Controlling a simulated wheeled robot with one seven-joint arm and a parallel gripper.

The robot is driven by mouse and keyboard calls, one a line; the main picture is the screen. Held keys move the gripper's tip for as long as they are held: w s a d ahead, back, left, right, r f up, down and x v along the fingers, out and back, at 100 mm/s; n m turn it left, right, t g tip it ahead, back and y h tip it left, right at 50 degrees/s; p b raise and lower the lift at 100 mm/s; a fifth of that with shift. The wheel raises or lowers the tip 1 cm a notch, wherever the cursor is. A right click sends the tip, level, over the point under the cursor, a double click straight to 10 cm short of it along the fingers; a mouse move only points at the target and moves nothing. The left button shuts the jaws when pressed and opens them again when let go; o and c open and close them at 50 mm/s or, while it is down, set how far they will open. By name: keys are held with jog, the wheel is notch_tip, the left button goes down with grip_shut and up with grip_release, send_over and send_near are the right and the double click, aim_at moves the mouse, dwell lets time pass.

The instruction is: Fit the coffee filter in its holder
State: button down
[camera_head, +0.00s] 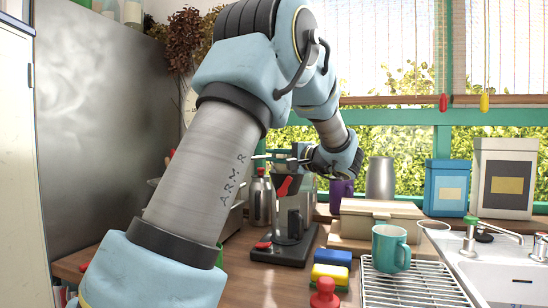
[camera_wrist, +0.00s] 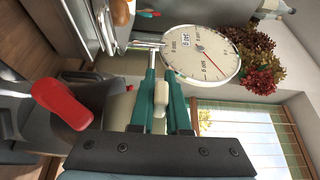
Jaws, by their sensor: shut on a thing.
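The coffee machine (camera_head: 297,252) stands on the counter, dark, with a red part (camera_head: 283,187) near its top. In the wrist view its red part (camera_wrist: 62,103) is large at the left. My gripper (camera_head: 268,157) is above the machine's top, pointing left. In the wrist view its two teal fingers (camera_wrist: 163,85) are shut on a pale piece (camera_wrist: 160,98), seemingly the coffee filter's handle; a metallic part (camera_wrist: 146,45) shows by the fingertips. The filter's full shape is hidden. The holder's opening cannot be made out, and I cannot tell whether filter and holder touch.
A steel flask (camera_head: 259,200) stands just left of the machine. To the right are a beige box (camera_head: 372,222), a teal mug (camera_head: 391,250) on a wire rack (camera_head: 415,288), and sponges (camera_head: 331,270). A wall dial (camera_wrist: 202,52) shows in the wrist view.

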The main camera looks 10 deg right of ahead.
jog(key=shift+f+b, duration=0.7)
jog(key=shift+f, duration=0.15)
jog(key=c, duration=0.8)
grip_release()
jog(key=shift+b+v, duration=1.6)
jog(key=shift+v, duration=3.8)
